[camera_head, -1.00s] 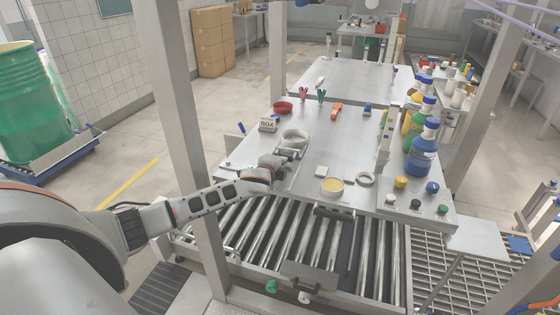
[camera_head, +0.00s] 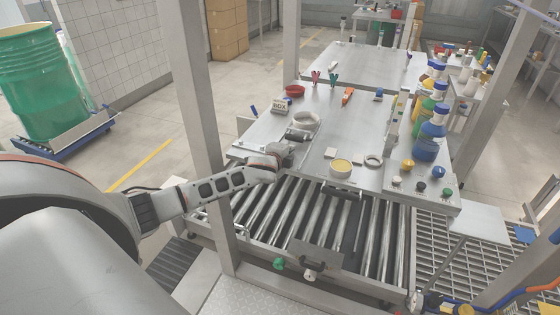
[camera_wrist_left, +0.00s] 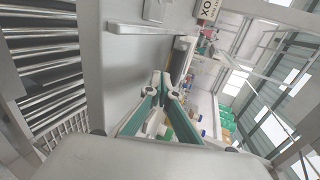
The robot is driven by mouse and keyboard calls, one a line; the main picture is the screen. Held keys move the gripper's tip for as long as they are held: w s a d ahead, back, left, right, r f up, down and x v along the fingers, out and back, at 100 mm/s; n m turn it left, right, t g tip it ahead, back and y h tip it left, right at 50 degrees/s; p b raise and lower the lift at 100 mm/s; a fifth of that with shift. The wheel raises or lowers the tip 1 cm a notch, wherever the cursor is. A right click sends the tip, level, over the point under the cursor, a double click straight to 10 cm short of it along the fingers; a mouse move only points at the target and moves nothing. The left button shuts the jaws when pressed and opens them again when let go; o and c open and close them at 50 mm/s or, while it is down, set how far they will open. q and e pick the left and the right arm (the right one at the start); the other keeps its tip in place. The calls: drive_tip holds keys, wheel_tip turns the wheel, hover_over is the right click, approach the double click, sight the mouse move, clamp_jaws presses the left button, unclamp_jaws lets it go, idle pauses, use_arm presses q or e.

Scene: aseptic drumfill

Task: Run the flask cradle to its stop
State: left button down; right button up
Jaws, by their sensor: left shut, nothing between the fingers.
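I cannot tell for certain which part is the flask cradle. A grey cylinder with a dark end (camera_head: 298,134) lies on the steel table (camera_head: 318,148), in front of a pale ring (camera_head: 306,120). It also seems to show in the left wrist view (camera_wrist_left: 181,55), just beyond my fingertips. My left gripper (camera_head: 284,149) is low at the table's near left part, close to this cylinder; contact is hard to judge. In the wrist view its fingers (camera_wrist_left: 161,84) meet at the tips with nothing between them. My right gripper is out of view.
A small box sign (camera_head: 279,106) and red dish (camera_head: 295,91) are behind. A yellow-filled dish (camera_head: 341,167) and grey ring (camera_head: 374,161) are right. Several capped bottles (camera_head: 430,135) line the right edge. Rollers (camera_head: 310,220) lie nearer; a frame post (camera_head: 190,110) stands left.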

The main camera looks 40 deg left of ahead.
use_arm(q)
drive_tip(key=p+v, duration=0.1)
drive_tip(key=v, duration=0.9)
drive_tip(key=shift+s, duration=0.2)
drive_tip(key=s+d+f+n+g+h, duration=0.2)
drive_tip(key=s+d+f+n+h, duration=0.4)
drive_tip(key=s+d+f, duration=1.35)
drive_tip(key=s+d+n, duration=0.4)
drive_tip(key=s+n, duration=0.1)
drive_tip(key=s, duration=0.6)
drive_tip(key=shift+s+f+g, duration=0.25)
drive_tip(key=shift+s+g, duration=0.05)
drive_tip(key=shift+d, duration=0.1)
idle(1.9)
